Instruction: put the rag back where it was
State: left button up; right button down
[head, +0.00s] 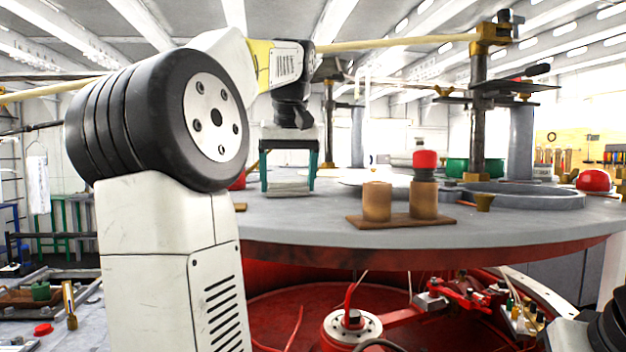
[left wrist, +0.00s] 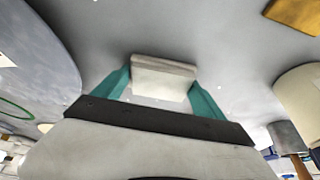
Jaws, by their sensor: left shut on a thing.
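The rag (head: 289,188) is a small, pale, folded piece between the teal fingertips of my left gripper (head: 290,182). The gripper points down over the round grey table (head: 330,228), left of its middle. The left wrist view also shows the rag (left wrist: 163,78) spanning the gap between the two teal fingers (left wrist: 162,88). The rag is at or just above the tabletop; I cannot tell whether it touches. My right gripper is not in view.
Two brown cylinders (head: 377,202) stand on a wooden board (head: 398,221) right of the gripper, one under a red-capped piece (head: 425,160). The front tabletop is clear.

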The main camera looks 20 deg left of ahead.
pick_arm(q)
jog(key=o, duration=1.3)
jog(key=shift+c, duration=0.2)
jog(key=v, duration=1.2)
jog(key=shift+r, duration=0.1)
